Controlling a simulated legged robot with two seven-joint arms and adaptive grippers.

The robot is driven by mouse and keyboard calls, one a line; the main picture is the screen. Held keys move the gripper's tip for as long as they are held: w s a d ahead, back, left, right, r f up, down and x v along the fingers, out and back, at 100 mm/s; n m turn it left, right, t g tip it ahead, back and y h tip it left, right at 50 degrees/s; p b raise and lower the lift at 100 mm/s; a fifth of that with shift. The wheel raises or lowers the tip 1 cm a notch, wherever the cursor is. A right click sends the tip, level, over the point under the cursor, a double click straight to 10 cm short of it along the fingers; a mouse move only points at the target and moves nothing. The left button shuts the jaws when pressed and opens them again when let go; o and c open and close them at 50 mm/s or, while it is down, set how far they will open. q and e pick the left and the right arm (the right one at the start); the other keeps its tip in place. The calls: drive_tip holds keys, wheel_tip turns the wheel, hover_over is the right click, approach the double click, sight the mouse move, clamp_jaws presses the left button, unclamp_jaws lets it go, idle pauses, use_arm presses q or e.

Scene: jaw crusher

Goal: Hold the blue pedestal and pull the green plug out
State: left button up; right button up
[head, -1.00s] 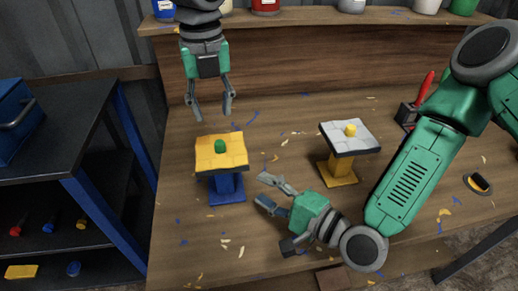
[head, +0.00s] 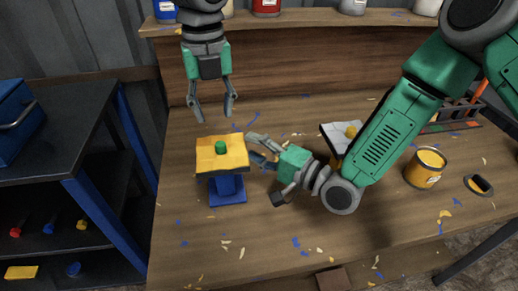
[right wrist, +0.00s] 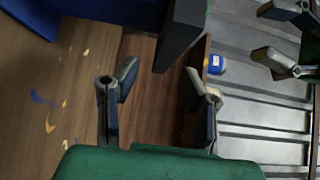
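The blue pedestal (head: 227,188) stands upright on the workbench and carries a yellow tiled top with a dark edge. The green plug (head: 221,147) sits in the middle of that top. In the right wrist view the blue pedestal (right wrist: 110,14) shows at the upper left, ahead of the fingers. My left gripper (head: 213,114) is open and empty, pointing down above and behind the plug. My right gripper (head: 255,149) is open, just right of the yellow top, its fingers pointing left.
A yellow pedestal with a white top (head: 338,136) and yellow plug stands right, partly behind my right arm. A yellow can (head: 425,168) stands further right. A shelf (head: 300,22) with containers runs along the back. Paint flecks lie on the bench (head: 330,250).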

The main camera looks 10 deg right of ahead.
sight(234, 135)
use_arm(q)
drive_tip(key=shift+d, duration=0.45)
use_arm(e)
drive_tip(key=x, duration=0.4)
drive_tip(key=shift+w, duration=0.35)
use_arm(q)
drive_tip(key=shift+a, duration=0.2)
use_arm(e)
drive_tip(key=shift+w+a, duration=0.35)
drive_tip(key=shift+a, duration=0.15)
use_arm(q)
drive_tip(key=shift+a, duration=0.2)
use_arm(e)
drive_tip(key=shift+a, duration=0.25)
use_arm(q)
drive_tip(key=shift+d, duration=0.1)
use_arm(e)
drive_tip(key=shift+d, duration=0.1)
clamp_jaws()
use_arm(q)
drive_tip(key=shift+d, duration=0.15)
use_arm(e)
drive_tip(key=shift+d, duration=0.15)
drive_tip(key=shift+f, duration=0.1)
